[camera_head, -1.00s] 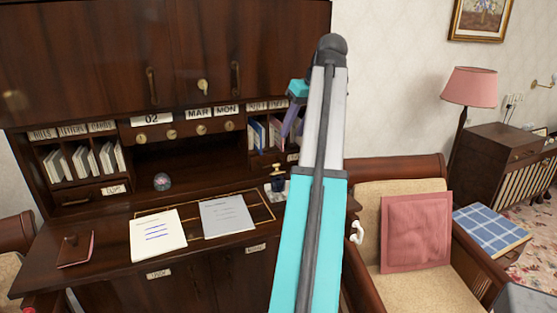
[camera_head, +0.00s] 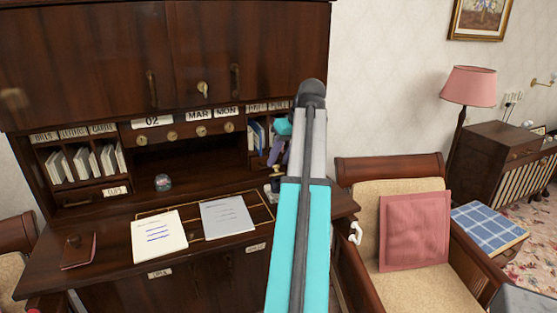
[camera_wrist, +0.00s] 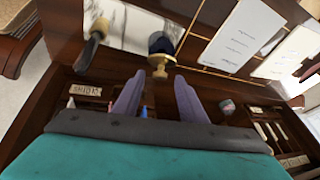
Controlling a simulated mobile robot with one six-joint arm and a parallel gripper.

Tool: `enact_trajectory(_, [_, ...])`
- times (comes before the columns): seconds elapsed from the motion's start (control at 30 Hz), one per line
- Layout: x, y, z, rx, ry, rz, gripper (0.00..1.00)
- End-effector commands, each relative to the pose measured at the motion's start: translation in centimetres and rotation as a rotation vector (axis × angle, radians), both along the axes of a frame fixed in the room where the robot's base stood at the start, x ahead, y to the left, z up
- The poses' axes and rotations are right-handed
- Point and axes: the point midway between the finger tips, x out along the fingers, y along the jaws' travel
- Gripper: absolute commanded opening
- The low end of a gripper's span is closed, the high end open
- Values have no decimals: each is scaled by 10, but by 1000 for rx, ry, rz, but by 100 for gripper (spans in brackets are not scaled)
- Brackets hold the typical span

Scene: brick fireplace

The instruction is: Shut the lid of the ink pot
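The ink pot (camera_wrist: 162,42) is dark blue with gold fittings and stands near the right end of the desk top. Its gold lid (camera_wrist: 160,65) stands raised on the side toward the pigeonholes, so the pot looks open. In the head view the lid (camera_head: 277,171) shows just left of my arm, and the pot is partly hidden. My gripper (camera_head: 275,160) is just above and behind the lid, its purple fingers pointing down. In the wrist view my gripper (camera_wrist: 156,82) is open and empty, with the lid just beyond the gap between the fingertips. Contact cannot be told.
A pale tray (camera_wrist: 133,28) and a wooden-handled tool (camera_wrist: 93,45) lie beside the pot. Papers (camera_head: 228,216) and a glass ball (camera_head: 163,182) are on the desk. Pigeonholes with books (camera_head: 257,135) rise close behind. A chair (camera_head: 400,220) stands to the right.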

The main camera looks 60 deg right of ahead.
Motion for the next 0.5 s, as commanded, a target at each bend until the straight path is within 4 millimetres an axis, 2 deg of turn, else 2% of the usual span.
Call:
enact_trajectory(0.2, [6,0,-12,0,0,1,38])
enact_trajectory(0.5, [7,0,-14,0,0,1,38])
